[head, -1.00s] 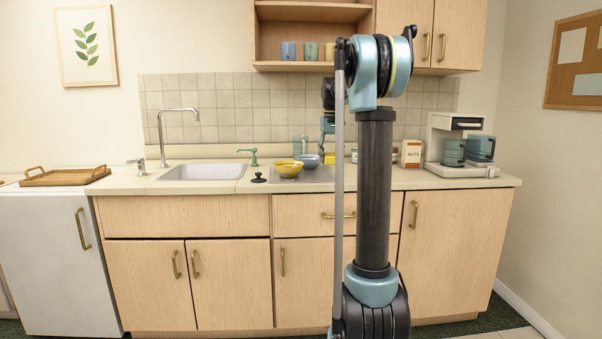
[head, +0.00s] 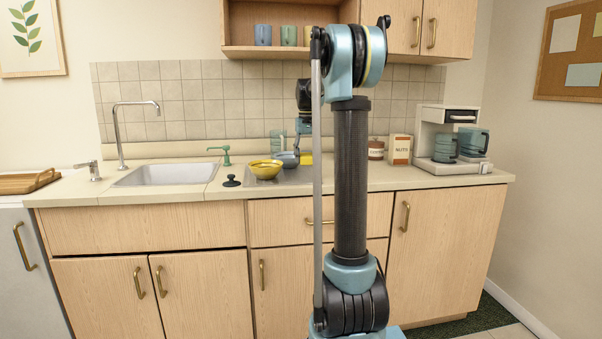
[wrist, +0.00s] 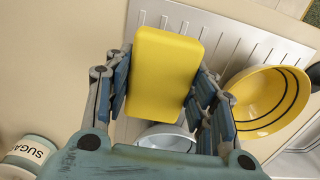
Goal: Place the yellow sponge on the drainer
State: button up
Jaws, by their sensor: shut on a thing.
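My gripper (wrist: 160,88) is shut on the yellow sponge (wrist: 166,65), a finger on each side of it. The drainer (wrist: 222,36), a pale ribbed metal plate, lies beyond and below the sponge in the wrist view. In the head view the drainer (head: 288,178) is set in the counter right of the sink. Whether the sponge touches it, I cannot tell.
A yellow bowl (wrist: 262,98) and a grey-blue bowl (wrist: 168,136) sit at the drainer, close to my fingers. A sugar canister (wrist: 28,152) stands at lower left in the wrist view. A nuts box (head: 399,149) and coffee maker (head: 450,142) stand further right on the counter.

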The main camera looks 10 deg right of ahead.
aim_at(307, 177)
jog(key=shift+f, duration=3.05)
jog(key=o, duration=1.1)
jog(key=shift+f, duration=0.1)
notch_tip(307, 177, up, 12)
jog(key=shift+s+r, duration=0.1)
jog(key=shift+r, duration=0.05)
